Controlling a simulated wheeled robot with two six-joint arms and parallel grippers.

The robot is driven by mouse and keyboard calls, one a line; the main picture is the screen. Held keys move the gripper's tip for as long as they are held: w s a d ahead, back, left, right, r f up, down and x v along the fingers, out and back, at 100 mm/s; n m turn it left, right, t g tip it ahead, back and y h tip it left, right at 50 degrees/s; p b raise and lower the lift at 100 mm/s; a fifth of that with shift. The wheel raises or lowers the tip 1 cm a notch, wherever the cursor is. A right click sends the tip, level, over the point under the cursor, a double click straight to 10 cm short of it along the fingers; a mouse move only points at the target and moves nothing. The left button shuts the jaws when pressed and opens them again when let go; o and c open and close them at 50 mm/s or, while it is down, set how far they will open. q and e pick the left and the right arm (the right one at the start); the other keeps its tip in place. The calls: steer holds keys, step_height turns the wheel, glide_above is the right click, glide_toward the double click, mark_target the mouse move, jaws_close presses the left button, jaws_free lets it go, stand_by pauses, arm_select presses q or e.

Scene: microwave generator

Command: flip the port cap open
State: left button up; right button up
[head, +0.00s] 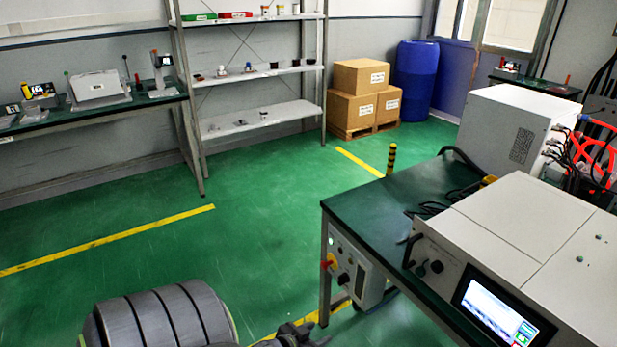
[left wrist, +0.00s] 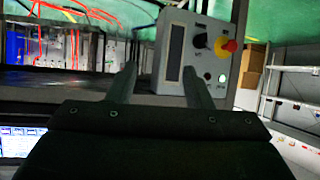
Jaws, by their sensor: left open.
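The white generator (head: 500,240) sits on the dark green bench top at the right of the head view. Its front panel has a black handle, small round dark fittings (head: 437,266) and a lit screen (head: 495,310). I cannot tell which fitting is the port cap, or whether it is open or closed. My left gripper (head: 295,332) is low at the bottom edge, left of the bench and apart from the generator. In the left wrist view its two fingers (left wrist: 160,68) are spread with nothing between them. My right gripper is out of view.
A control box (head: 352,270) with a red and yellow knob hangs under the bench edge; it also shows beyond the fingers in the left wrist view (left wrist: 203,45). A second white unit (head: 515,128) with cables stands behind the generator. Green floor (head: 260,220) left of the bench is clear.

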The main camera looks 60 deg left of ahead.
arm_select(q)
steer(key=shift+s+a+f+g, duration=0.15)
steer(key=shift+s+f, duration=0.15)
steer(key=shift+f, duration=0.15)
steer(key=shift+s+a+f+g, duration=0.15)
steer(key=shift+s+f, duration=0.1)
steer(key=shift+f, duration=0.2)
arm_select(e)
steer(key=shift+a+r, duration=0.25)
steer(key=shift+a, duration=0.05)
